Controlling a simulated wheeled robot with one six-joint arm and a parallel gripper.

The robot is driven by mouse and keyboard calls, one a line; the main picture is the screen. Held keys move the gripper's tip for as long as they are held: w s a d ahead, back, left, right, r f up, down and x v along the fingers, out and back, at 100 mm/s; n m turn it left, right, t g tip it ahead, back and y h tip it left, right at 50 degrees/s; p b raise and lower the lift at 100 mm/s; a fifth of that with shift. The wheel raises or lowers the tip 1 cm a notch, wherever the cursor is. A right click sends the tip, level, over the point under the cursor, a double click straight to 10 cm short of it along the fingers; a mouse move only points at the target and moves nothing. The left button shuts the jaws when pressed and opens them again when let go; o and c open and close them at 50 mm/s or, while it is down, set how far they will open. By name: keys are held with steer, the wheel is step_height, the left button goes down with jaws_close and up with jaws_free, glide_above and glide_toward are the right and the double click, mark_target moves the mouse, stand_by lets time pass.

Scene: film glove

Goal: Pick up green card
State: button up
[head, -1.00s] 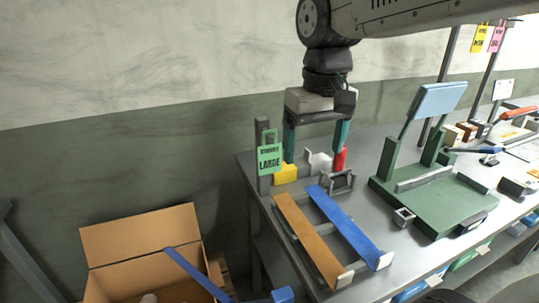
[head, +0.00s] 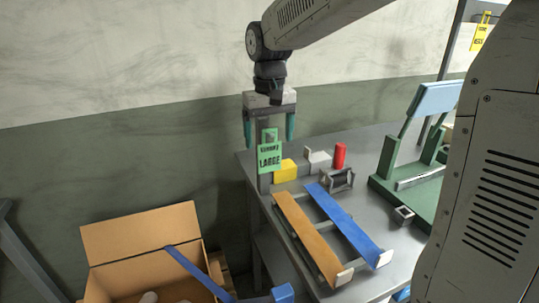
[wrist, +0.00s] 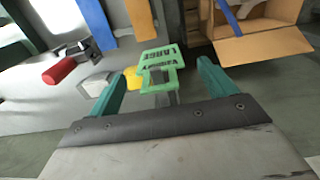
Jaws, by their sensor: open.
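The green card (head: 269,157), marked "LARGE", hangs upright on a grey post (head: 265,182) at the table's back left corner. In the wrist view the green card (wrist: 158,66) lies ahead, between the directions of the two fingers. My gripper (head: 269,130) is open and empty, pointing down, with its teal fingers on either side of the card's upper part in the head view. In the wrist view my gripper (wrist: 166,82) shows both fingers wide apart, and neither visibly touches the card. The exact depth between fingers and card is hard to tell.
Orange (head: 308,238) and blue (head: 347,225) strips lie in front. An open cardboard box (head: 150,252) is below left. A green stand (head: 405,180) is at right.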

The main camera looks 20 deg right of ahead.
steer(key=shift+f, duration=0.95)
steer(key=shift+c, duration=0.3)
steer(key=c, duration=1)
steer(key=shift+r, duration=0.15)
